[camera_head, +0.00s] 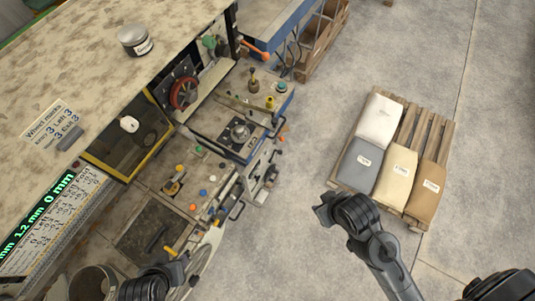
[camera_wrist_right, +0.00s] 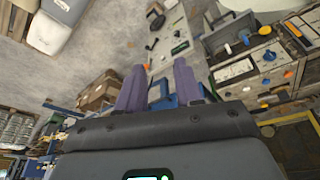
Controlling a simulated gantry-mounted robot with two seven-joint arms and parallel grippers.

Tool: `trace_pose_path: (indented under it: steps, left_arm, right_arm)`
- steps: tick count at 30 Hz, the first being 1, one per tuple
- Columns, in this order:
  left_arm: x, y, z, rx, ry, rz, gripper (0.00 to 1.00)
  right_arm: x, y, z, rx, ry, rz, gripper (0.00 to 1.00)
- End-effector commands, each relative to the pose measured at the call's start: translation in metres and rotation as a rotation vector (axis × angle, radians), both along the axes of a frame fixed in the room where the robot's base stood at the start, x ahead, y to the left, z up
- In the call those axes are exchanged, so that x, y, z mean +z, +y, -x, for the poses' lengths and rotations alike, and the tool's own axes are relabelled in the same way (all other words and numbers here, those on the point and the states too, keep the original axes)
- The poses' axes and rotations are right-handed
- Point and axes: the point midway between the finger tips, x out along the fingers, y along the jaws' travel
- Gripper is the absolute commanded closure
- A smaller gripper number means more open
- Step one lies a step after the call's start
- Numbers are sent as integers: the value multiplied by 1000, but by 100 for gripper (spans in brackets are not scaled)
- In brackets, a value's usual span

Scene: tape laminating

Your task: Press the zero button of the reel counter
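I cannot single out the reel counter or its zero button for certain. In the head view the machine's control deck (camera_head: 190,185) carries several small coloured buttons and knobs. In the right wrist view a machine panel (camera_wrist_right: 255,62) with knobs, buttons and small dark displays lies at the upper right. My right gripper (camera_wrist_right: 160,66) shows there with two purple fingers apart and nothing between them; the panel is beyond the fingertips. In the head view my right arm (camera_head: 370,240) is over the floor, right of the machine. My left arm (camera_head: 150,283) is at the bottom edge; its fingers are not clear.
A pallet with several sacks (camera_head: 378,120) stands on the floor at right. A red handwheel (camera_head: 184,92), a yellow-framed window (camera_head: 125,140) and a green-lit display (camera_head: 40,215) are on the machine. A tin (camera_head: 134,38) stands on its top. Floor between machine and pallet is clear.

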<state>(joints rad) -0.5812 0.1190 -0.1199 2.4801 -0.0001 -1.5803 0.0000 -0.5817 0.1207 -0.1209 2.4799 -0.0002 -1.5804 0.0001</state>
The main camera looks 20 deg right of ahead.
Motion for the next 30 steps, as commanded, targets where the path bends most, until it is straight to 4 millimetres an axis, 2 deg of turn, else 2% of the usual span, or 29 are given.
trace_pose_path:
  steps: [1,6,7,30]
  left_arm:
    - [0,0,0,0,-1,0,57]
    - [0,0,0,0,-1,-1,57]
    - [0,0,0,-1,-1,-1,57]
    - [0,0,-1,-1,-2,-2,57]
  right_arm:
    - [0,0,0,0,-1,0,73]
    - [0,0,-1,-1,-1,0,99]
    - [0,0,-1,-1,-1,0,100]
    - [1,0,-1,-2,-2,-1,100]
